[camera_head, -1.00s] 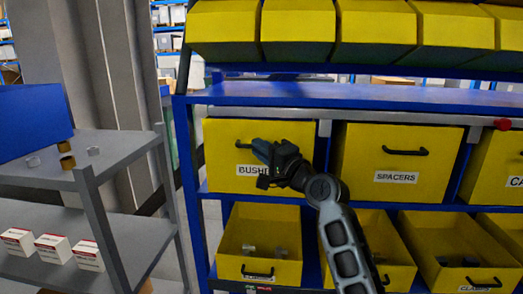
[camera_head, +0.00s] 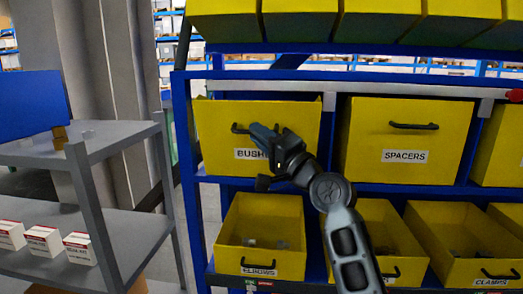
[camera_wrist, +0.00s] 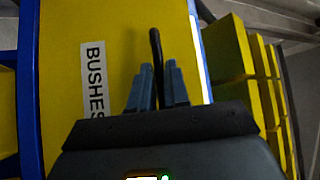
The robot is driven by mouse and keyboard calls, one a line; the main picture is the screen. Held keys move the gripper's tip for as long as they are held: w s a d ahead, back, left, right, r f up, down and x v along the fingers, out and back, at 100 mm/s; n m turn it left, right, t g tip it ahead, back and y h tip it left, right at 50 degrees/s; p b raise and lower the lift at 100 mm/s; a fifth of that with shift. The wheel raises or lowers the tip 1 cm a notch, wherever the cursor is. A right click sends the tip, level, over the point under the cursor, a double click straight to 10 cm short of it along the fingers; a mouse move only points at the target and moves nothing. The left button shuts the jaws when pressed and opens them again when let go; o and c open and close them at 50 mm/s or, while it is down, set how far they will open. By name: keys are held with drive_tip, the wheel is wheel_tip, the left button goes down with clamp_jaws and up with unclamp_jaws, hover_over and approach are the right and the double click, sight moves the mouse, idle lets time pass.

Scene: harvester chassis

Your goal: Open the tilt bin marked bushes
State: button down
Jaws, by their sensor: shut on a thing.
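The yellow tilt bin labelled BUSHES (camera_head: 216,150) is in the rack's middle row at the left. Its front looks closed or nearly so, with its top edge about level with the neighbouring bin's. Its black handle (camera_head: 238,128) is near the top of the front. My gripper (camera_head: 262,134) is at the right part of this handle and covers the end of the label. In the wrist view, the bin front (camera_wrist: 110,30) fills the left, and the handle (camera_wrist: 155,42) runs between the two fingers of my gripper (camera_wrist: 157,78), which are shut on it.
The SPACERS bin (camera_head: 405,135) is directly right of it, and a row of yellow bins (camera_head: 297,22) hangs above. Open bins such as ELBOWS (camera_head: 262,215) stick out below. A grey shelf cart (camera_head: 105,140) with small white boxes (camera_head: 43,241) stands at the left.

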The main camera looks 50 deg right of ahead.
drive_tip(key=s+a+f+n+t+y+b, duration=0.3)
drive_tip(key=a+f+n+b, duration=0.1)
drive_tip(key=b, duration=1.2)
drive_tip(key=shift+f+n+y+b, duration=0.4)
drive_tip(key=shift+f+n, duration=0.15)
drive_tip(key=shift+n, duration=0.45)
drive_tip(key=shift+s, duration=0.1)
drive_tip(key=c, duration=1.2)
unclamp_jaws()
drive_tip(key=shift+o, duration=0.2)
drive_tip(key=b+v, duration=0.1)
drive_tip(key=v, duration=0.6)
drive_tip(key=shift+s+f, duration=0.2)
drive_tip(key=shift+s, duration=0.15)
